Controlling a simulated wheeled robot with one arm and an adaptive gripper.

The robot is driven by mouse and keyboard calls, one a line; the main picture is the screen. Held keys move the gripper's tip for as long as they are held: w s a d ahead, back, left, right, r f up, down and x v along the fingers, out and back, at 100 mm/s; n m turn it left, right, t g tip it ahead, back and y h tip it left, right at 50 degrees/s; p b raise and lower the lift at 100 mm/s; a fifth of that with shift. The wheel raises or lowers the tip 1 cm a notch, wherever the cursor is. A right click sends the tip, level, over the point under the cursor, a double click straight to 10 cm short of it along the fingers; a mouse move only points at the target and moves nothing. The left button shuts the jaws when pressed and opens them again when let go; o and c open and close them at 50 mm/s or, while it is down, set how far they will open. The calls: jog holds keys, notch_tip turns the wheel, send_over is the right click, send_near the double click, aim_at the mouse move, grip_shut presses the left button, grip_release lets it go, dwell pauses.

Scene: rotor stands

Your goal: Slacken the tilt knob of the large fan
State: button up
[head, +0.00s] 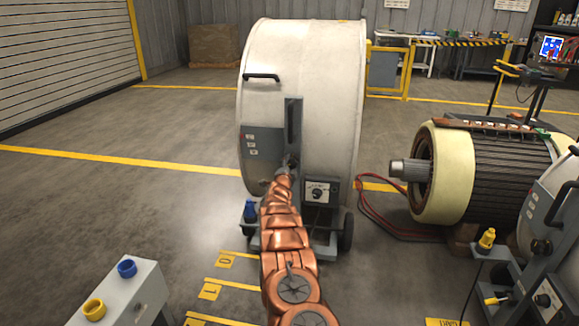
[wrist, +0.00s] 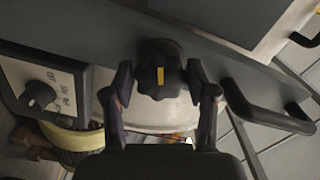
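The large fan (head: 300,90) is a white drum on a wheeled stand in the middle of the head view. My copper arm reaches to the grey bracket on its side. In the wrist view, the black tilt knob (wrist: 160,70) with a yellow mark sits on the grey bracket bar (wrist: 90,40). My gripper (wrist: 160,72) is open, with one finger on each side of the knob and a narrow gap visible at each side. How deep the fingers reach around it is hard to tell. In the head view my gripper (head: 287,163) is at the bracket, and the knob is hidden.
A control box with a dial (head: 318,190) is right of my arm; its dial (wrist: 38,95) also shows in the wrist view. A black handle (wrist: 268,115) is nearby. A motor (head: 470,175) and another stand (head: 550,250) are at right.

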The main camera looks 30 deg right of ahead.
aim_at(290, 164)
jog(key=o, duration=0.3)
jog(key=shift+s+a, duration=0.1)
jog(key=shift+s+a+r, duration=0.1)
jog(key=shift+s+a, duration=0.2)
jog(key=shift+s, duration=0.2)
jog(key=shift+v, duration=1.8)
jog(key=shift+s+a, duration=0.15)
jog(key=shift+a, duration=0.1)
jog(key=v, duration=0.6)
jog(key=shift+s+a, duration=0.15)
